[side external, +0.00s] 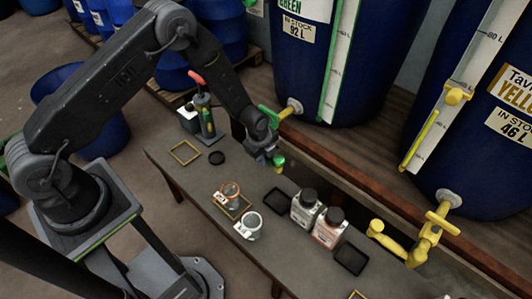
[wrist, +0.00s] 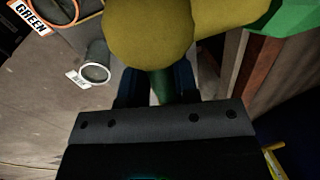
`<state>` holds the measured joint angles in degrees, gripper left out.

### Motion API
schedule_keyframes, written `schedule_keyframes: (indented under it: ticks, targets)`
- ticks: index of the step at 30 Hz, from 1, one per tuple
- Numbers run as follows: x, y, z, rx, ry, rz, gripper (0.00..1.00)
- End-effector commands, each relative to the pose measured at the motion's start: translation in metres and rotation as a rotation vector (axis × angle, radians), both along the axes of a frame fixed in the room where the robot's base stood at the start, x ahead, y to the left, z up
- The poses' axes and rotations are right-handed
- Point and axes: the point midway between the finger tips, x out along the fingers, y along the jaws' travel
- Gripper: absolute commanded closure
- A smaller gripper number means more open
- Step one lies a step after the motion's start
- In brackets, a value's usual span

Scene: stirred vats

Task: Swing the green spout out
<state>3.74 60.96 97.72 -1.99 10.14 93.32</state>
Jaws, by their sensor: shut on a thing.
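The green spout (side external: 279,161) has a green tip with a yellow band and hangs below the tap of the big blue vat marked GREEN. My gripper (side external: 264,152) is at the spout, and my wrist hides most of the tap's pipe. In the wrist view, the fingers of my gripper (wrist: 160,92) are shut on a dark green part of the spout (wrist: 161,80). A large olive-yellow rounded part (wrist: 148,35) fills the space just beyond the fingers.
A bench below holds a jar with an orange rim (side external: 230,190), a clear jar (side external: 250,226), two capped bottles (side external: 305,208) and (side external: 329,228), and black trays. A yellow tap (side external: 432,232) stands out at the right. A red-handled tool (side external: 203,102) stands at the back left.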

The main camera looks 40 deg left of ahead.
Motion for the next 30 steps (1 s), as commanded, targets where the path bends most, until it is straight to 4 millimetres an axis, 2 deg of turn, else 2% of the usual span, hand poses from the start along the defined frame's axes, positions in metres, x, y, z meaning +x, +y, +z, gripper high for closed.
schedule_keyframes:
  ticks: [12, 24, 25, 30]
  targets:
    - [-0.0096, 0.0019, 0.0005, 0.001, -0.001, -0.159, 1.00]
    - [-0.0103, 0.0029, 0.0004, 0.003, -0.002, -0.176, 1.00]
    - [-0.0102, 0.0030, 0.0003, 0.003, -0.002, -0.176, 0.71]
    - [-0.0103, 0.0030, 0.0002, 0.003, -0.002, -0.175, 0.55]
